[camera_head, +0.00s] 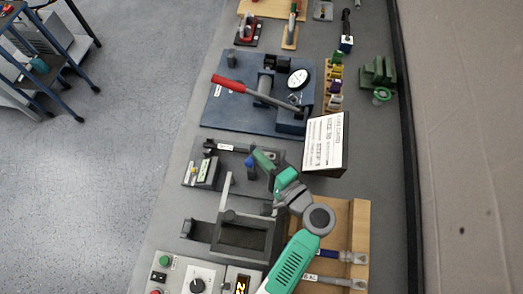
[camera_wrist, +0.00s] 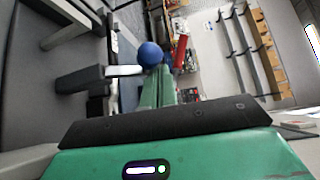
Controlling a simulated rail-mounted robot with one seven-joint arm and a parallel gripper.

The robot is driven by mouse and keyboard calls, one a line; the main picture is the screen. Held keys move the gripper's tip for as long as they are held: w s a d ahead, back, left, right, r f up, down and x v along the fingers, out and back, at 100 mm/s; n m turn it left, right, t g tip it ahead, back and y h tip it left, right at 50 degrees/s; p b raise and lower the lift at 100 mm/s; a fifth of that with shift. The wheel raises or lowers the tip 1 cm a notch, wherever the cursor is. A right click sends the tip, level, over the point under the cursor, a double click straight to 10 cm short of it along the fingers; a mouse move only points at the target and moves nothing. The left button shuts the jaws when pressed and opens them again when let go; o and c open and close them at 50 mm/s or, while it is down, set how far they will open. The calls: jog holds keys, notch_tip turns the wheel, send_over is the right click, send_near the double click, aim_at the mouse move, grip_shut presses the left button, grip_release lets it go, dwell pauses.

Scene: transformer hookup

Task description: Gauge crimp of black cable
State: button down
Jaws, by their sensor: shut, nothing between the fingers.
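My gripper (camera_head: 262,160) is shut and empty, its green fingers pressed together above a dark grey fixture (camera_head: 232,157) in the head view. The shut fingers (camera_wrist: 160,90) also show in the wrist view. A blue ball knob (camera_head: 249,161) is right at the fingertips; it also shows in the wrist view (camera_wrist: 150,54), beside the fingers, and I cannot tell whether they touch. A dial gauge (camera_head: 298,78) stands on a blue plate. Cables with metal lugs lie on a wooden board (camera_head: 358,215), one dark blue (camera_head: 335,254) and one dark (camera_head: 328,281). I cannot pick out which is the black cable.
A red-handled lever (camera_head: 230,82) crosses the blue plate (camera_head: 222,112). A tilted white card (camera_head: 326,142) stands right of my gripper. A dark open-topped box (camera_head: 245,237) and a control panel (camera_head: 203,277) are in front. Colored blocks and a green part (camera_head: 378,73) stand behind.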

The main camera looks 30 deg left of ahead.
jog(key=shift+s+d+f, duration=0.1)
jog(key=shift+s+d, duration=0.15)
jog(key=shift+s, duration=0.45)
jog(key=shift+s, duration=0.1)
dwell(0.4)
jog(key=v, duration=0.8)
dwell(0.3)
